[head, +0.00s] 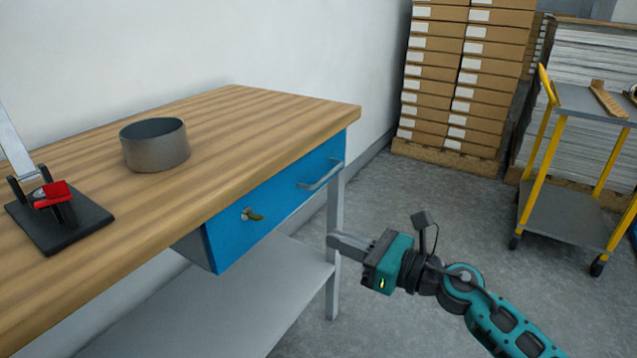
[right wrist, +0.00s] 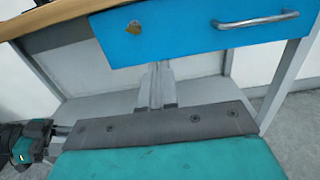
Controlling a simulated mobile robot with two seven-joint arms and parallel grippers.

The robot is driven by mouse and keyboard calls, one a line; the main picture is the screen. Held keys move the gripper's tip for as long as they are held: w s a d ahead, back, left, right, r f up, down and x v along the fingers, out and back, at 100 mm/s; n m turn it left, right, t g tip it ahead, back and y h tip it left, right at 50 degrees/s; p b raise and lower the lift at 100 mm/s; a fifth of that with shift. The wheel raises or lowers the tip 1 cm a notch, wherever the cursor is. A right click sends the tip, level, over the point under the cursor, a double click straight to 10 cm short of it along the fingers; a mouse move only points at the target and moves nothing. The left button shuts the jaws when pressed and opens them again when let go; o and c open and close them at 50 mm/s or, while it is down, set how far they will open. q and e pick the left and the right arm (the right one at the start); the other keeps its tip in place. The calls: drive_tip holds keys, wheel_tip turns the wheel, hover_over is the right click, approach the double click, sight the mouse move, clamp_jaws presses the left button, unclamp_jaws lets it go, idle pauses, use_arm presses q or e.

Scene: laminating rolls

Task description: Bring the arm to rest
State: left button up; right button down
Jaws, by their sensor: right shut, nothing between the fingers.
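My right gripper (head: 333,240) is in the head view, in front of the blue drawer's lower right side, over the floor and apart from the bench. Its fingers are together with nothing between them. In the right wrist view the closed fingers (right wrist: 157,84) point toward the bench, below the drawer front. Part of a teal and black gripper body, which looks like my left one (right wrist: 32,142), shows at the left edge of the right wrist view. Its fingers are not clear there. The head view does not show my left gripper.
The wooden bench (head: 240,125) has a blue drawer (head: 285,200) with a handle and a brass-coloured lock piece. A grey ring (head: 155,150) and a black device (head: 60,225) with a red part stand on top. A cart (head: 565,205) and stacked boxes (head: 460,80) stand behind.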

drive_tip(key=s+d+f+n+t+h, duration=0.1)
drive_tip(key=s+d+f+n+h, duration=0.4)
drive_tip(key=s+f+n, duration=0.65)
drive_tip(key=s+d+f+n+h, duration=0.3)
drive_tip(key=s+f+n+h, duration=0.35)
drive_tip(key=n, duration=1.05)
use_arm(q)
drive_tip(key=s+a+r+y+p, duration=0.1)
drive_tip(key=a+r+p, duration=0.3)
drive_tip(key=r+p, duration=0.9)
drive_tip(key=s+p, duration=0.1)
drive_tip(key=p, duration=0.5)
drive_tip(key=shift+s, duration=0.15)
use_arm(e)
drive_tip(key=s+d+r, duration=0.1)
drive_tip(key=d+r, duration=0.1)
drive_tip(key=r, duration=0.4)
drive_tip(key=s+d+r+h, duration=0.1)
drive_tip(key=r, duration=0.6)
drive_tip(key=shift+s+d+r+m, duration=0.25)
drive_tip(key=shift+s+d+m, duration=0.1)
drive_tip(key=shift+d+m, duration=0.1)
